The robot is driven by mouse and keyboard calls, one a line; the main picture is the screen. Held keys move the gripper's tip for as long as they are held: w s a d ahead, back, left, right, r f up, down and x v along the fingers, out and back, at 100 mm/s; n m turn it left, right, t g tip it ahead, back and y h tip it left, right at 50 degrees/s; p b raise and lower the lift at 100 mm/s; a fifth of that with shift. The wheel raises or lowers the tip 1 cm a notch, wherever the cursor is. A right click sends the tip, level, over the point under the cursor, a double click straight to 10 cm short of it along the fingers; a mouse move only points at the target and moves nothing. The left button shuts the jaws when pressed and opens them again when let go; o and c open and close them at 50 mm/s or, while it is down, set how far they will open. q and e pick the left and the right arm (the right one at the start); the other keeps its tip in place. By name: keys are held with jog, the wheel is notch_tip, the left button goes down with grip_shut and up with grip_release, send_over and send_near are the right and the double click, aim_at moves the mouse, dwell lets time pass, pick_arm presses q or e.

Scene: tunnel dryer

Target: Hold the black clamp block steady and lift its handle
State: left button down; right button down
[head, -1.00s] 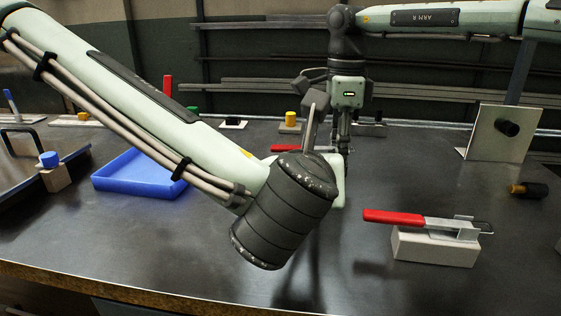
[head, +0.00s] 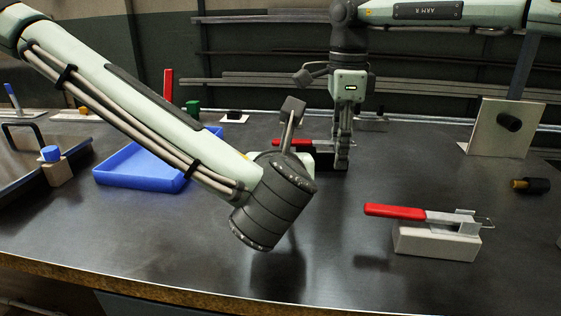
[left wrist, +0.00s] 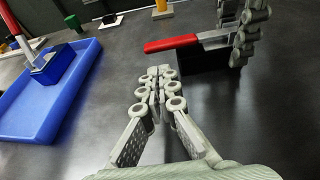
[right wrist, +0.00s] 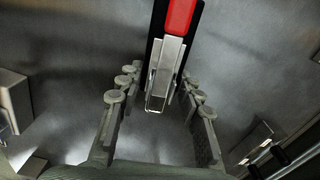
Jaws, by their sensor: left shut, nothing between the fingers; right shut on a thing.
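The black clamp block (head: 326,160), with a red handle (head: 291,142) lying roughly level and pointing left, stands on the bench beyond my left arm. My right gripper (head: 341,160) reaches down on it from above and is shut on it. In the right wrist view the fingers (right wrist: 158,84) flank the block, with its metal clamp (right wrist: 165,72) and red handle (right wrist: 181,14) between and beyond them. My left gripper (left wrist: 160,74) is shut and empty, apart from the handle (left wrist: 172,44), which lies beyond its fingertips. My left wrist hides its fingers in the head view.
A grey block with a red-handled clamp (head: 435,243) stands at front right. A blue tray (head: 135,178) lies left; it holds a blue clamp block (left wrist: 52,64) with a raised handle. An upright plate with a black knob (head: 500,128) stands at right. The front middle is bare.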

aim_at(308, 143)
pick_arm(q)
jog(key=shift+x, duration=2.35)
jog(key=shift+r, duration=0.15)
